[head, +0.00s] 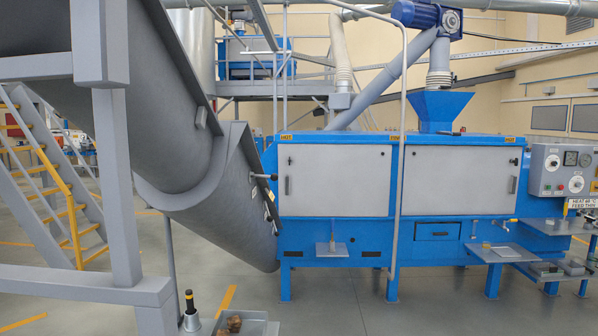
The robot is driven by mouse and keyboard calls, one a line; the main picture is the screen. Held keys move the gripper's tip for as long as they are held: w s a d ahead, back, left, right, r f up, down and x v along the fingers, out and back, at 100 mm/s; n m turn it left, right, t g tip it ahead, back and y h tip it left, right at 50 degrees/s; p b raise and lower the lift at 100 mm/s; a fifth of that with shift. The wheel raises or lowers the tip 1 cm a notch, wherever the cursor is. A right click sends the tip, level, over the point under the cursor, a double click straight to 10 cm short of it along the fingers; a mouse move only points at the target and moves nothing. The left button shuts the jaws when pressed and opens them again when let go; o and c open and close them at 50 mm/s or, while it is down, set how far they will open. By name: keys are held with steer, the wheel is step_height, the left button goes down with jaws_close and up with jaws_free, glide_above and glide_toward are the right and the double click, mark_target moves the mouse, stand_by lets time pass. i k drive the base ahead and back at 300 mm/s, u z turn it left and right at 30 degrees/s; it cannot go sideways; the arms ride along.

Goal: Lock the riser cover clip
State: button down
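A large grey trough-like auger housing (225,190) slopes down across the left of the head view. A short rod with a dark knob (262,177) sticks out near its right edge. Several small light fittings with dark parts (270,196) run down that edge below the knob. They may be clips, but I cannot tell which one is the riser cover clip, or whether any is locked. A small grey block (201,117) sits higher on the housing. My gripper is not in this view.
A blue machine (335,240) with two grey doors stands behind, with a control panel (562,170) at right. A grey post (398,150) stands before it.

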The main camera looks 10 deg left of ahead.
mark_target(274, 177)
steer(key=z, duration=0.65)
steer(key=i, duration=2.85)
steer(key=u, duration=1.25)
